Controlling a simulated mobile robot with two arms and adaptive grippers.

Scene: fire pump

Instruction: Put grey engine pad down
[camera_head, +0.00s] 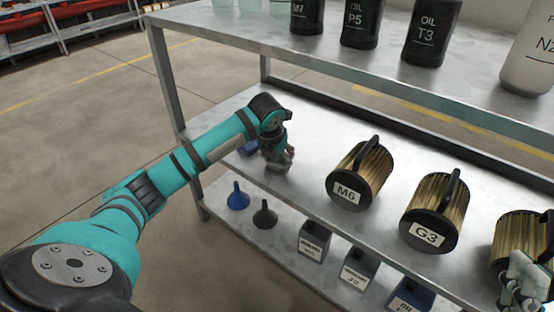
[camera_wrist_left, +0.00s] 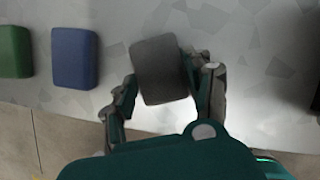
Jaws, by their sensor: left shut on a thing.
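In the left wrist view, the grey engine pad (camera_wrist_left: 161,70) is a dark grey rounded block between the two fingers of my left gripper (camera_wrist_left: 163,92), which is shut on it. In the head view, my left gripper (camera_head: 280,160) points down at the left end of the middle shelf (camera_head: 300,183). I cannot tell whether the pad touches the shelf. A blue pad (camera_wrist_left: 75,58) lies to its left, with a green pad (camera_wrist_left: 14,52) further left. My right gripper (camera_head: 524,284) is at the lower right, in front of a brass filter; its fingers are unclear.
Brass filters with black handles, marked M6 (camera_head: 361,172) and G3 (camera_head: 432,210), stand to the right on the same shelf. Oil bottles (camera_head: 361,22) stand on the shelf above. Funnels (camera_head: 238,197) and labelled boxes (camera_head: 314,241) are below. The shelf between gripper and M6 is clear.

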